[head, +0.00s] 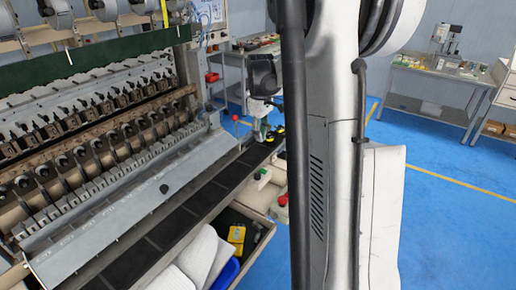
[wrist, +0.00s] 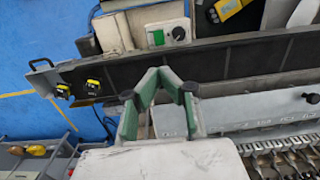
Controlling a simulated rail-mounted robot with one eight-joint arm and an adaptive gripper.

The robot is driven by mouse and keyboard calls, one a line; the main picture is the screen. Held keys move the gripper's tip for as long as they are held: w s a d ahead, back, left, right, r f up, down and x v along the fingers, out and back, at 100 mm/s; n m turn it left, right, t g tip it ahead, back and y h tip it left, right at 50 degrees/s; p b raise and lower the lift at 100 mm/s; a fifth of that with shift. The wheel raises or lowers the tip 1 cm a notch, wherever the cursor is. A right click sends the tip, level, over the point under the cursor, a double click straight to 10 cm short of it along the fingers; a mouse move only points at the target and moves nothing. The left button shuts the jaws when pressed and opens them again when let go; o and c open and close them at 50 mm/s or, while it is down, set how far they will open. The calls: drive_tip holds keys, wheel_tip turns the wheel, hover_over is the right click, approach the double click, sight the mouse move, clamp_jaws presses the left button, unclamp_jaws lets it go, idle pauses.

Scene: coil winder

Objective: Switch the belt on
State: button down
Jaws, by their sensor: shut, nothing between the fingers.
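The belt (head: 150,245) is a long dark strip along the front of the coil winder, and it crosses the wrist view (wrist: 240,62). Beside it in the wrist view is a pale control box (wrist: 150,17) with a green patch (wrist: 158,38) and a dark round knob (wrist: 178,33). The knob's setting is too small to tell. My gripper (wrist: 159,72) has its green-sided fingers brought together at the tips, with nothing between them. The tips appear over the belt's near edge, apart from the knob in the picture. In the head view my arm hides part of the area.
A pale box (wrist: 113,32) stands beside the control box. An open drawer holds a yellow device (head: 237,234). Clear blue floor (head: 440,215) lies right; a workbench (head: 430,85) stands behind.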

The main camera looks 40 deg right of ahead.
sight(259, 169)
wheel_tip(259, 169, down, 13)
drive_tip(key=shift+p, duration=0.6)
drive_tip(key=shift+f, duration=0.2)
drive_tip(key=f+b, duration=0.1)
drive_tip(key=b, duration=0.2)
drive_tip(key=shift+w+a, duration=0.1)
drive_tip(key=shift+a, duration=0.05)
drive_tip(key=shift+w+r, duration=0.1)
drive_tip(key=shift+r, duration=0.05)
